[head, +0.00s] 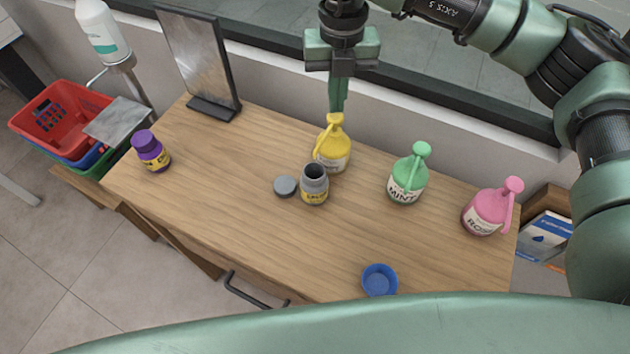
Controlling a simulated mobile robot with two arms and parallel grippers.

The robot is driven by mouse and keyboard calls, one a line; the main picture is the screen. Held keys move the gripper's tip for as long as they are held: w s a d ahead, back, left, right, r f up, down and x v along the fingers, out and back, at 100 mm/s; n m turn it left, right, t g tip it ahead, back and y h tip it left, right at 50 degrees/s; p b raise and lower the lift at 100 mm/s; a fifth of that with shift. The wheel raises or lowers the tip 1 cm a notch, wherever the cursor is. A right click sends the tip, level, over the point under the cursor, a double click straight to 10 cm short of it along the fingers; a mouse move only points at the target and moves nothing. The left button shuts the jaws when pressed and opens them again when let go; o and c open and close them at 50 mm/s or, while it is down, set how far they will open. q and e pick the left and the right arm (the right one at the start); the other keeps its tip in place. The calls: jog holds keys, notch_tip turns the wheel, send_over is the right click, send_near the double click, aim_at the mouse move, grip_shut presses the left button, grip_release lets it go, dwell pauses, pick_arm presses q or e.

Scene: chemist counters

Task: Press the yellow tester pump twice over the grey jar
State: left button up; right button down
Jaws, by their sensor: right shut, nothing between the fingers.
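The yellow tester pump (333,147) stands upright near the back of the wooden counter, its spout pointing down to the left. The open grey jar (314,187), with a yellow label, stands just in front of it. A grey lid (285,187) lies on the counter to the jar's left. My right gripper (337,108) is shut and empty, pointing down directly at the pump's head. I cannot tell whether its fingertips touch the head. My left gripper is not in view.
A green pump bottle (408,178) and a pink one (487,210) stand to the right. A blue bowl (379,280) is at the front edge. A purple-lidded jar (150,151) and a standing mirror (200,65) are on the left. The counter's left middle is clear.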

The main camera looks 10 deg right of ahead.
jog(key=shift+f, duration=0.1)
jog(key=shift+s+f+b, duration=0.1)
jog(key=shift+f+b, duration=1.35)
jog(key=shift+f, duration=0.05)
jog(key=shift+r, duration=0.2)
jog(key=shift+r+p, duration=0.7)
jog(key=shift+r, duration=0.7)
notch_tip(320, 180, up, 6)
jog(key=p, duration=0.2)
jog(key=shift+p, duration=0.4)
